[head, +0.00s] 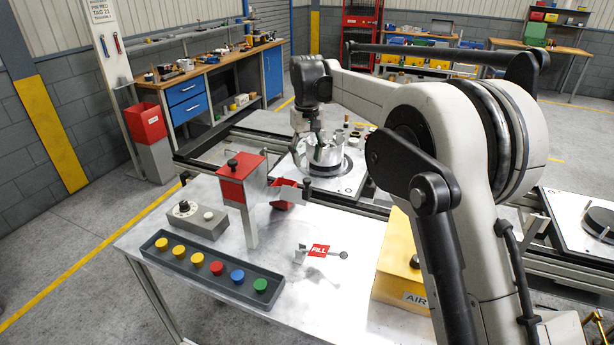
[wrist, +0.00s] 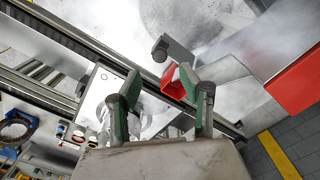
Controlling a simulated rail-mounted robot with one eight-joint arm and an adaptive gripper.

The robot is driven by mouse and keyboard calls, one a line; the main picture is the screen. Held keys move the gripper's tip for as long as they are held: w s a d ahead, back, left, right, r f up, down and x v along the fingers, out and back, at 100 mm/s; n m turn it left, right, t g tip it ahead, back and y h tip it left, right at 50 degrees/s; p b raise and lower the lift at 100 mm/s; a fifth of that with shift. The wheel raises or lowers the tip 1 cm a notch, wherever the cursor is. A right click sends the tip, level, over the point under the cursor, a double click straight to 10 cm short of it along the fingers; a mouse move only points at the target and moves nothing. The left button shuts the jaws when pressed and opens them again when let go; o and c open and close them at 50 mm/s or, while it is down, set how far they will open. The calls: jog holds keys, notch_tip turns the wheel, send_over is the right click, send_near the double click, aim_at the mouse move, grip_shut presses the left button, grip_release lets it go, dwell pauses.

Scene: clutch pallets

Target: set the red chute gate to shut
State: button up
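The chute (head: 250,215) stands on the metal table, with a red box top (head: 243,176) and a black knob (head: 232,164) on it. A red scoop-like piece (head: 284,195), seemingly the gate, juts from its right side near a second dark knob (head: 307,183). In the wrist view the red piece (wrist: 174,84) shows beyond the right finger, which partly overlaps it, with the dark knob (wrist: 160,48) nearby. I cannot tell the gate's setting. My gripper (head: 320,148) is behind the chute, above the far pallet. Its green-padded fingers (wrist: 160,78) are apart and empty.
A tray of coloured buttons (head: 205,268) and a grey dial box (head: 195,220) are at the table's left. A small red-flagged lever (head: 319,250) stands mid-table, beside a yellow air box (head: 398,262). A metal drum (head: 324,158) sits on the pallet near my gripper.

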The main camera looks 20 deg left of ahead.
aim_at(307, 179)
notch_tip(307, 179, down, 7)
jog(key=shift+f+p, duration=0.2)
jog(key=shift+p, duration=0.35)
grip_shut()
